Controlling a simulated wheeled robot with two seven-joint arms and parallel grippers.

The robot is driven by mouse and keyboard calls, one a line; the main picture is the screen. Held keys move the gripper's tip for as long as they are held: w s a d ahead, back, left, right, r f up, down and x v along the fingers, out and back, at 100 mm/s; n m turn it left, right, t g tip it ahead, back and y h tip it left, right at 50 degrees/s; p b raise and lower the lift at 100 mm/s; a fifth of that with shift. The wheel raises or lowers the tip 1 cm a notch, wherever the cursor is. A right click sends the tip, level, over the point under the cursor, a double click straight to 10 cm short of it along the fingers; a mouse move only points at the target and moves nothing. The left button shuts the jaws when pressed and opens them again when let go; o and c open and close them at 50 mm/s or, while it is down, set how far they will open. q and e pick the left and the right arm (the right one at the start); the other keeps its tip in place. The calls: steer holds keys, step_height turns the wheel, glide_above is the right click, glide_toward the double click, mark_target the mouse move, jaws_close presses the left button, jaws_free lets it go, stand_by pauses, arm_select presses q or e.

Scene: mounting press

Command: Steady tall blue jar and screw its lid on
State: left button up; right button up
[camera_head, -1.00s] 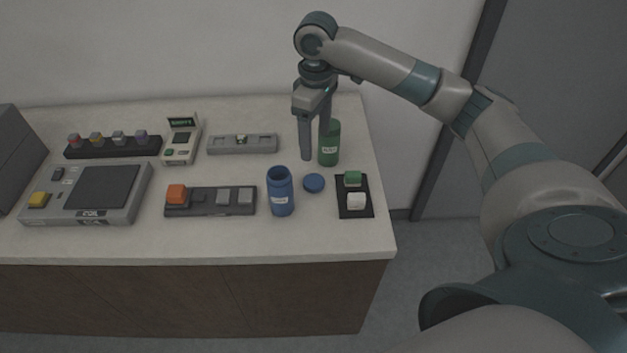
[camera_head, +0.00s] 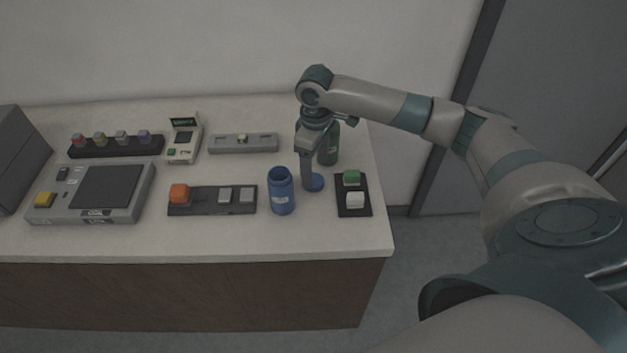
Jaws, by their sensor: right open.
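The blue lid (camera_head: 317,183) lies flat on the counter just right of the jar, partly covered by a finger of my right gripper. My right gripper (camera_head: 310,178) points down at the lid, open, with one finger in front of the lid's left part. Its other finger is mostly hidden, and I cannot tell whether a finger touches the lid. My left gripper is out of view.
A green jar (camera_head: 329,148) stands close behind my right gripper. A black pad (camera_head: 353,209) with a green and a white block lies to the right, near the counter's edge.

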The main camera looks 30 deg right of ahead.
mark_target(314, 180)
steer(key=shift+f, duration=0.1)
steer(key=shift+w+f+p, duration=0.15)
steer(key=shift+f+p, duration=0.05)
steer(key=shift+p, duration=0.1)
steer(key=f+p, duration=0.1)
steer(key=f, duration=0.3)
steer(key=shift+w+d+p, duration=0.1)
steer(key=shift+w+p, duration=0.25)
steer(key=shift+w, duration=0.05)
steer(key=shift+f, duration=0.3)
steer(key=c, duration=1.1)
